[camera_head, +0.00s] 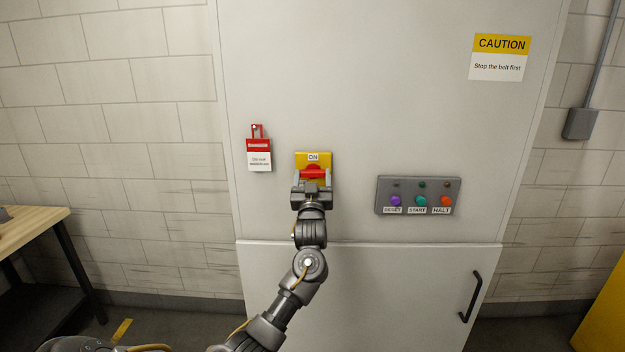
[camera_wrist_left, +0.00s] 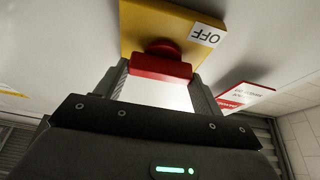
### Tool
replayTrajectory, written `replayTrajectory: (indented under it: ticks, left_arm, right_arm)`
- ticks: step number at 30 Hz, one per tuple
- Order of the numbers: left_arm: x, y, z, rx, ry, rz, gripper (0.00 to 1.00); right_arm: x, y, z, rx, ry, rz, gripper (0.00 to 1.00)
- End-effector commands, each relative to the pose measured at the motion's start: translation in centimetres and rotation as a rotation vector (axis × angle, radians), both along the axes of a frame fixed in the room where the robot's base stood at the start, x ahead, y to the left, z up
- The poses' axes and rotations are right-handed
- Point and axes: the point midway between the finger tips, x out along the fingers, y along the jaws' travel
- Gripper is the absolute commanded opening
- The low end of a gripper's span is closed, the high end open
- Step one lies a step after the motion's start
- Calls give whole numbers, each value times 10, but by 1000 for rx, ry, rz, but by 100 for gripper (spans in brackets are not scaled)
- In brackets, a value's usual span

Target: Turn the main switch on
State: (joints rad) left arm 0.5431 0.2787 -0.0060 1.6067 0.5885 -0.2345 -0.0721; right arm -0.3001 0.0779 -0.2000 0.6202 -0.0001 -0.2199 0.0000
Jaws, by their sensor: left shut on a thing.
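The main switch is a yellow plate (camera_head: 299,159) with a red handle (camera_head: 313,171) on the front of a tall grey cabinet. An ON label (camera_head: 313,157) shows at the top of the plate, above the handle. The handle looks horizontal. My left gripper (camera_head: 312,176) is at the handle and shut on it. In the left wrist view the red handle (camera_wrist_left: 160,67) lies between the fingers, and an OFF label (camera_wrist_left: 205,35) shows at a side of the yellow plate (camera_wrist_left: 140,28). My right gripper is not in view.
A red lockout tag (camera_head: 259,157) hangs left of the switch. A grey panel (camera_head: 418,211) with RESET, START and HALT buttons is to the right. A caution sign (camera_head: 500,57) is higher up. A black door handle (camera_head: 470,297) is at lower right, a wooden table (camera_head: 30,228) at left.

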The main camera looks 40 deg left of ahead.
Motion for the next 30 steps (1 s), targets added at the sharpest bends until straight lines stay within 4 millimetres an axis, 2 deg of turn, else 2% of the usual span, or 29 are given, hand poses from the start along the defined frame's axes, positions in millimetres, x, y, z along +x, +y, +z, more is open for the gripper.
replayTrajectory:
  ticks: [8,30]
  left_arm:
    - [1,-1,-4,-144,-108,-1,45]
    - [2,-2,-2,-700,-532,-2,45]
  right_arm:
    - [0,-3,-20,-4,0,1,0]
    - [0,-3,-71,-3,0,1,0]
